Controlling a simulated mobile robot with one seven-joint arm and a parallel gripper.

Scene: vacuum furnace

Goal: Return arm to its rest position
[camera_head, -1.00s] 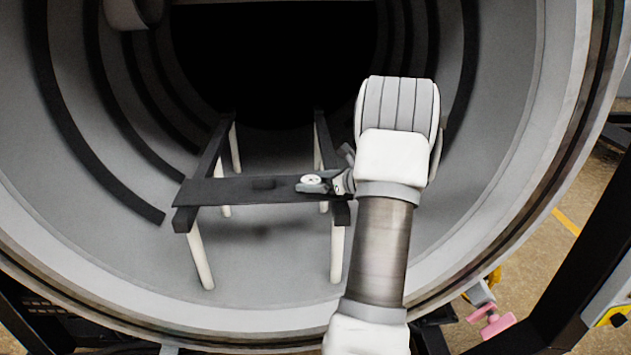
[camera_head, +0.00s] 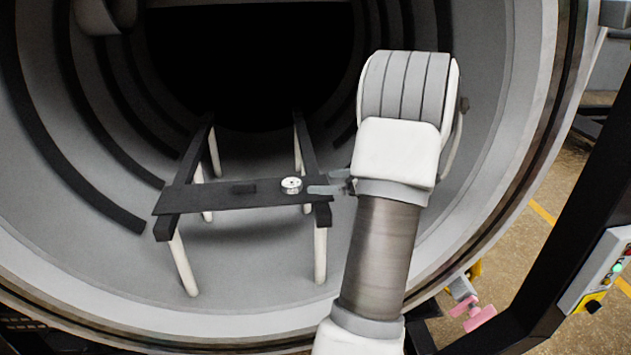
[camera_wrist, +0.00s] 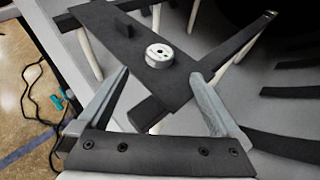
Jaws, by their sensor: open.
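My gripper (camera_head: 328,184) is at the right of the dark plate inside the furnace chamber, with its arm link in front of the chamber's right side. In the wrist view my gripper (camera_wrist: 158,98) has its two fingers wide apart, with nothing held between them. A small silvery-white round part (camera_head: 291,185) sits on the dark plate (camera_head: 215,198), near its right end and just left of the fingertips. In the wrist view the round part (camera_wrist: 159,56) lies beyond the fingers, apart from them.
The plate rests across two dark rails on white posts (camera_head: 184,265). The round furnace wall (camera_head: 95,245) surrounds the rack and my arm. A small dark block (camera_head: 243,188) is on the plate. A pink handle (camera_head: 478,314) and a control box (camera_head: 600,275) stand outside at the right.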

